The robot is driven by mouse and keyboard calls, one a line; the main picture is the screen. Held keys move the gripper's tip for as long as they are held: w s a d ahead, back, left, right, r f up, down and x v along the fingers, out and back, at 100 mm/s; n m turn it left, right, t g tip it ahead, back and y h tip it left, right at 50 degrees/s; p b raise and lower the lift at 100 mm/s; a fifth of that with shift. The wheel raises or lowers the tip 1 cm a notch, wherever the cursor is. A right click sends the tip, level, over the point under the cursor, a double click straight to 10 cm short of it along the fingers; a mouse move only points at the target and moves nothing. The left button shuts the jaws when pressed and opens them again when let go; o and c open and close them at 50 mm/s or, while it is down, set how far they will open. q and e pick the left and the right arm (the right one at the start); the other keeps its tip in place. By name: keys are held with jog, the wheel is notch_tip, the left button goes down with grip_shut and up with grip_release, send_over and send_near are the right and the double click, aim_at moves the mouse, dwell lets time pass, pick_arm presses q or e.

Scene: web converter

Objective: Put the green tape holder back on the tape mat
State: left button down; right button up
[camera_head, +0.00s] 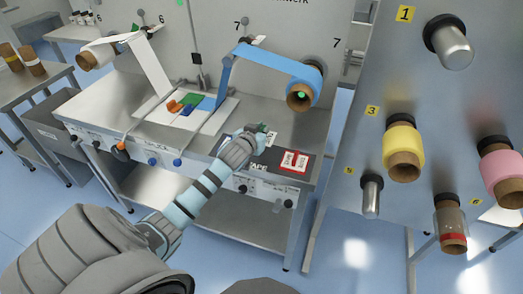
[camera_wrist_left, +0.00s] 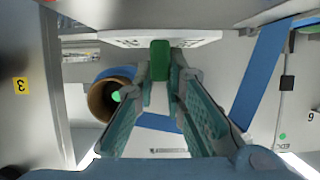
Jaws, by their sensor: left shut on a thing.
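My left gripper (camera_head: 263,129) is shut on the green tape holder (camera_wrist_left: 160,60), a small green block between its fingertips in the left wrist view. In the head view only a little green shows at the fingertips, mostly hidden by the gripper. The gripper is above the table near the back of the dark tape mat (camera_head: 312,157). The mat carries the word TAPE and a red holder with white labels (camera_head: 294,161). My arm covers the mat's left part. My right gripper is not in view.
A blue web runs to a roll (camera_head: 303,90) right of the gripper; the roll's brown core also shows in the left wrist view (camera_wrist_left: 108,97). A white plate (camera_head: 160,122) with coloured pieces lies left of the gripper. A panel with yellow (camera_head: 402,138) and pink rolls stands at right.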

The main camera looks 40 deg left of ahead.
aim_at(262, 156)
pick_arm(q)
jog(key=f, duration=0.2)
jog(key=f+b, duration=0.1)
jog(key=f, duration=0.4)
jog(key=shift+w+f, duration=0.1)
jog(key=shift+w, duration=0.15)
jog(key=shift+f, duration=0.4)
jog(key=shift+s+r, duration=0.1)
jog(key=shift+f+b, duration=0.2)
jog(key=shift+b, duration=0.15)
jog(key=c, duration=1.7)
grip_release()
jog(key=shift+o, duration=0.2)
jog(key=shift+r, duration=0.1)
